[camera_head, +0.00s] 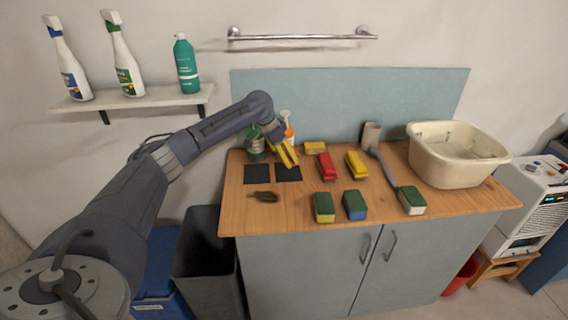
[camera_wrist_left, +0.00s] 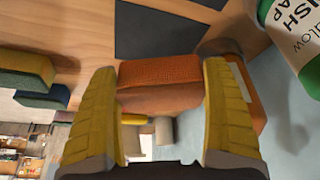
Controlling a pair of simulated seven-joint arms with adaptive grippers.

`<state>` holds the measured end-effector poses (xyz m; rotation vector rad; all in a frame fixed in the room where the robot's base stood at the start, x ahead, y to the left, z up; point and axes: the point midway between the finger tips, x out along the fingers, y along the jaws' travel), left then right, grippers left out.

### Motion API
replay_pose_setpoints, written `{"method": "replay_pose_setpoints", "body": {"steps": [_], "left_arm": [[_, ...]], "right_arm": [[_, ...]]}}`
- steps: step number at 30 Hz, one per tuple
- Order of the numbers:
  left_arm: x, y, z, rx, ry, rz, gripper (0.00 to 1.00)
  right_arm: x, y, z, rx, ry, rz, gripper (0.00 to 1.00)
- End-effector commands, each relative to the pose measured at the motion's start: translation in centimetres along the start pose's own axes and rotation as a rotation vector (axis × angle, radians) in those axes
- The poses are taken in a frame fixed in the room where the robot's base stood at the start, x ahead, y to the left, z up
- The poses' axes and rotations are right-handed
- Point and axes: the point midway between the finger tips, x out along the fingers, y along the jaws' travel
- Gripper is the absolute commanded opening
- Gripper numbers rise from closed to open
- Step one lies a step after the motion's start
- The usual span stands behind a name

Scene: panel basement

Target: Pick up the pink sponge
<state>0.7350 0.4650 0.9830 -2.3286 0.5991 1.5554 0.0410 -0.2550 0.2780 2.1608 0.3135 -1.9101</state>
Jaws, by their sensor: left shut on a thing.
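My left gripper (camera_head: 287,154), with yellow fingers, is over the back left of the wooden counter (camera_head: 290,208). In the left wrist view its two fingers (camera_wrist_left: 160,78) are shut on a sponge (camera_wrist_left: 160,88), orange-red on one layer and brownish pink on the other. I take this for the pink sponge, though its colour looks more orange. In the head view the fingers hide it, and I cannot tell whether it touches the counter. My right gripper is not in view.
A green soap bottle (camera_head: 255,142) and an orange bottle (camera_head: 289,130) stand close to the gripper. Dark squares (camera_head: 257,174), a dark brush-like thing (camera_head: 264,197), a red sponge (camera_head: 327,167), several other sponges and a cream basin (camera_head: 455,165) are on the counter.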

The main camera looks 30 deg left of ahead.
Motion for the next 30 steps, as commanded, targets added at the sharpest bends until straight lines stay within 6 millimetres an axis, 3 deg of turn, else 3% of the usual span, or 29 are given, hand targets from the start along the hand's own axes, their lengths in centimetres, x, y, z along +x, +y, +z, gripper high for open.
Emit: {"method": "replay_pose_setpoints", "body": {"steps": [3, 11, 21, 30], "left_arm": [[-2.2, -0.1, -0.9, 0.001, 0.002, -0.002, 0.69], [-2.5, 4.4, 1.1, 0.004, -0.002, -0.001, 0.69], [-3.6, 11.3, 3.6, 0.004, -0.001, 0.0, 0.69], [-4.3, 15.8, 5.4, 0.001, -0.001, 0.0, 0.69]], "right_arm": [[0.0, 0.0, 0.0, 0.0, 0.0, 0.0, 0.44], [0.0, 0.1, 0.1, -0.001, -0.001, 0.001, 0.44], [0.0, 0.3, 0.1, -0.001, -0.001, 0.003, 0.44], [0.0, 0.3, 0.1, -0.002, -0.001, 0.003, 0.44]]}}
